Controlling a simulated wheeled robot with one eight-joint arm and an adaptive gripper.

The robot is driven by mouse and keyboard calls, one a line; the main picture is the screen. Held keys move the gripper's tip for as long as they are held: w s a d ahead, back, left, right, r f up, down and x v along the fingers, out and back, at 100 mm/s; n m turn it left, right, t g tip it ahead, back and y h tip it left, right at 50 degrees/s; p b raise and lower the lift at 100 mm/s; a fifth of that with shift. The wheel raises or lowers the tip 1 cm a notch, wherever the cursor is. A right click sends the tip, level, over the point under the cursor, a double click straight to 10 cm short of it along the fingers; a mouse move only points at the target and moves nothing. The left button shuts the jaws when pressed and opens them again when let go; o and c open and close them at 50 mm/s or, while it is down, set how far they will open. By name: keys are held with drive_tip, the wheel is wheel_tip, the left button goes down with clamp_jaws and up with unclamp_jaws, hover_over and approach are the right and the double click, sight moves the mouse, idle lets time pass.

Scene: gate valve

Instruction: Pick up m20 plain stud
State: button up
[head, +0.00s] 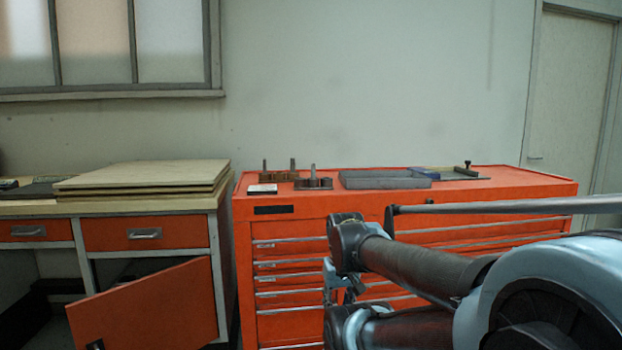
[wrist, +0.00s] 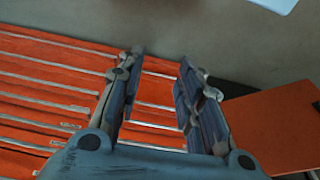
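Several upright metal studs stand in small holders on top of the orange tool cabinet (head: 540,181). One stud (head: 312,170) rises from a dark grey holder (head: 313,184) near the front edge. Two more studs (head: 265,165) (head: 293,164) stand at a brown holder (head: 280,177) behind it. They are too small to tell which is the M20 plain stud. My gripper (wrist: 161,60) is open and empty in the wrist view, with drawer fronts (wrist: 60,75) behind its fingers. No stud shows there. In the head view my arm hangs in front of the cabinet, below its top.
A grey tray (head: 385,180) and a flat plate with a small dark upright part (head: 467,167) lie right of the holders. A small white-and-black box (head: 262,189) sits at the front left. Stacked boards (head: 140,178) lie on the left bench. Its orange door (head: 150,310) hangs open.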

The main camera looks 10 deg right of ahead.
drive_tip(key=shift+o, duration=0.7)
drive_tip(key=shift+d+r, duration=0.1)
drive_tip(key=w+d+r+n+y, duration=0.25)
drive_tip(key=w+r+n, duration=0.25)
drive_tip(key=w+r, duration=1.6)
drive_tip(key=w+d+r+n+y, duration=0.1)
drive_tip(key=w+d+r+n, duration=0.3)
drive_tip(key=w+r, duration=1.65)
approach(313, 168)
drive_tip(key=x, duration=0.5)
drive_tip(key=shift+n+t, duration=0.3)
drive_tip(key=shift+t, duration=0.1)
drive_tip(key=shift+w+x, duration=0.15)
drive_tip(key=shift+x, duration=1.25)
drive_tip(key=shift+w+x, duration=0.15)
drive_tip(key=shift+x, duration=1.25)
drive_tip(key=shift+d, duration=0.2)
clamp_jaws()
